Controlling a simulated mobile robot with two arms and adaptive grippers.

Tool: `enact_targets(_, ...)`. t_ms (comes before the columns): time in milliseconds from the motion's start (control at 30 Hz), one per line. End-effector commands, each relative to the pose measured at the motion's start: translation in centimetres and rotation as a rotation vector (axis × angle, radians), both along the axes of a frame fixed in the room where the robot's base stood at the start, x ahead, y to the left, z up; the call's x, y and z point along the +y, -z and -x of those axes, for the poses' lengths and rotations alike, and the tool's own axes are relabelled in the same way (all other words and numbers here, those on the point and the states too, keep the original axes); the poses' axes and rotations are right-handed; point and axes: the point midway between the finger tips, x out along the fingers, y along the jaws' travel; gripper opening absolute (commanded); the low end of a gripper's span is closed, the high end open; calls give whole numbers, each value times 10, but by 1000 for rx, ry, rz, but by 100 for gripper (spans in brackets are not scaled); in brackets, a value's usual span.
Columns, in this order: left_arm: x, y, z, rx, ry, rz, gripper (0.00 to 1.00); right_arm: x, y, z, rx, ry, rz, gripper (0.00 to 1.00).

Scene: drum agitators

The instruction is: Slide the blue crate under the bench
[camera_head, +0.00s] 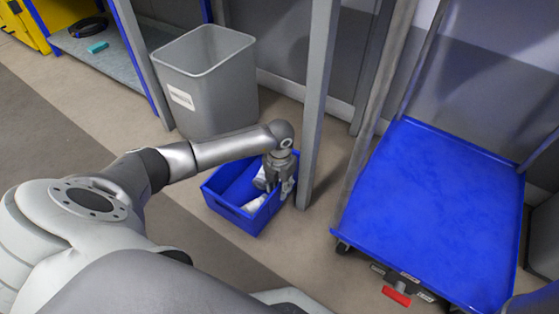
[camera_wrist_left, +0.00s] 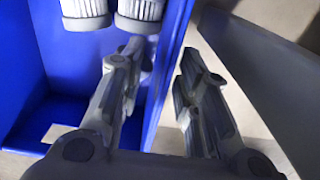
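The blue crate (camera_head: 226,208) stands on the floor in the head view, beside a grey upright post. It holds white containers (camera_head: 254,204); in the left wrist view two ribbed white ends (camera_wrist_left: 140,12) show inside the crate (camera_wrist_left: 30,60). My left gripper (camera_head: 284,192) is at the crate's right side, pointing down. In the left wrist view its fingers (camera_wrist_left: 164,62) are apart, one inside the crate and one outside, with the crate wall between them. I cannot make out a bench top; grey posts (camera_head: 318,100) stand right of the crate. My right gripper is not in view.
A grey bin (camera_head: 215,95) stands behind the crate. A blue platform cart (camera_head: 440,200) with a red pedal (camera_head: 396,296) is at the right. A blue-framed shelf (camera_head: 120,70) is at the upper left. The floor left of the crate is clear.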

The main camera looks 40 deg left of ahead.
Motion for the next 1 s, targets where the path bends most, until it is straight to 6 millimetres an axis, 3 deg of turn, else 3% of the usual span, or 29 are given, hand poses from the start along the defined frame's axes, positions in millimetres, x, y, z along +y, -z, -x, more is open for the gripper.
enact_targets(200, 1, -50, -2, -6, -1, -1, 30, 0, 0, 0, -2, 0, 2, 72)
enact_targets(400, 1, -81, -1, -3, -1, -1, 30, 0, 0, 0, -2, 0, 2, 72)
enact_targets(600, 0, -92, 0, -1, 0, -1, 30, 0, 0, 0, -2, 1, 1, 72)
enact_targets(1000, 0, -92, -1, -1, -1, -1, 30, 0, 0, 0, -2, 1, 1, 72)
